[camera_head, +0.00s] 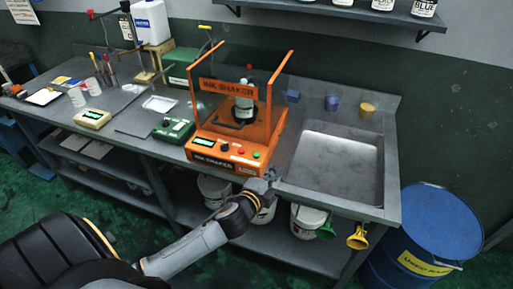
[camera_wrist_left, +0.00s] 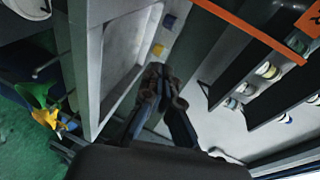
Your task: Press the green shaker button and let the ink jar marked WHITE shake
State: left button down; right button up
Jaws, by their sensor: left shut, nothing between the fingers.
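The orange ink shaker (camera_head: 228,158) stands on the bench, its front panel carrying a small display, a black knob, a red button (camera_head: 240,151) and the green button (camera_head: 256,155) at the right end. A jar with a pale label (camera_head: 244,104) sits upright inside the shaker frame; its lettering is too small to read. My left gripper (camera_head: 272,174) is shut and empty, by the front right corner of the shaker, close to the green button but apart from it as far as I can tell. In the left wrist view its fingers (camera_wrist_left: 158,82) are together, with the shaker's orange bar (camera_wrist_left: 245,28) beyond.
A metal sink (camera_head: 336,168) lies right of the shaker, with small blue and yellow cups behind it. A green device (camera_head: 173,129) stands to the left. A blue drum (camera_head: 425,235) stands at the right. Jars line the wall shelf (camera_head: 340,18). Buckets sit under the bench.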

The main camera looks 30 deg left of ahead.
pick_arm(q)
jog(key=w+d+r+m+h, duration=0.2)
jog(key=w+r+m+h, duration=0.35)
jog(key=m, duration=0.65)
jog(key=w+d+r+m+h, duration=0.2)
jog(key=r+m+h, duration=0.5)
jog(key=m, duration=0.4)
jog(key=s+a+f+m+g+y+p, duration=0.1)
jog(key=a+m+g+y, duration=0.4)
jog(key=a+m, duration=0.9)
jog(key=a+f+g, duration=0.1)
jog(key=g, duration=0.2)
jog(key=shift+s+f, duration=0.2)
jog(key=shift+f, duration=0.2)
jog(key=shift+y, duration=0.25)
jog(key=shift+f, duration=0.1)
